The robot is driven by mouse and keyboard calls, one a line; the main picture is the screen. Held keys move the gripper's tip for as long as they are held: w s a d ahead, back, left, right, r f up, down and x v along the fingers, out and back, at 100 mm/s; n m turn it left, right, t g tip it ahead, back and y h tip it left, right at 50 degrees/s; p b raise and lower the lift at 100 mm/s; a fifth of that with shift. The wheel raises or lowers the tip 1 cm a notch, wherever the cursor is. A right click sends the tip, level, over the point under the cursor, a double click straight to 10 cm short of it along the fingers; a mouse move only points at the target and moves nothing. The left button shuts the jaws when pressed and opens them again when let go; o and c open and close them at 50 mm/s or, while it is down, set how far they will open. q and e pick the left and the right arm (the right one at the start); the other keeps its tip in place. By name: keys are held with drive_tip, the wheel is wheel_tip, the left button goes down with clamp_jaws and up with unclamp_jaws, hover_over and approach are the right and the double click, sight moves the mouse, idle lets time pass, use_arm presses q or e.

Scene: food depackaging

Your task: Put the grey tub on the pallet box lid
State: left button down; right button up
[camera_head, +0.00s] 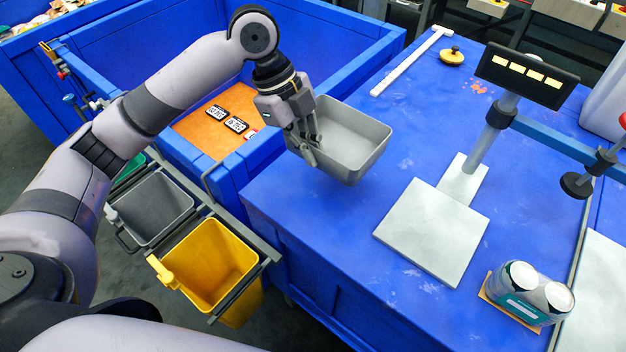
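The grey tub (358,138) is an open, empty rectangular container in the upper middle of the head view. My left gripper (311,148) is shut on the tub's left wall, with its fingers at the rim. The tub looks slightly tilted and overlaps the far left part of the blue pallet box lid (345,235). I cannot tell for sure whether its bottom touches the lid. My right gripper is not in view.
An open blue box (300,40), a grey bin (157,207) and a yellow bin (216,262) lie left.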

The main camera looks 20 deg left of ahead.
use_arm(q)
wheel_tip(320, 180, down, 10)
drive_tip(key=shift+f+p, duration=0.1)
drive_tip(key=shift+p, duration=0.5)
drive_tip(key=c, duration=2.3)
unclamp_jaws()
drive_tip(key=shift+f, duration=0.1)
drive_tip(key=o, duration=0.5)
drive_tip(key=b+v, duration=0.2)
drive_tip(key=v, duration=1)
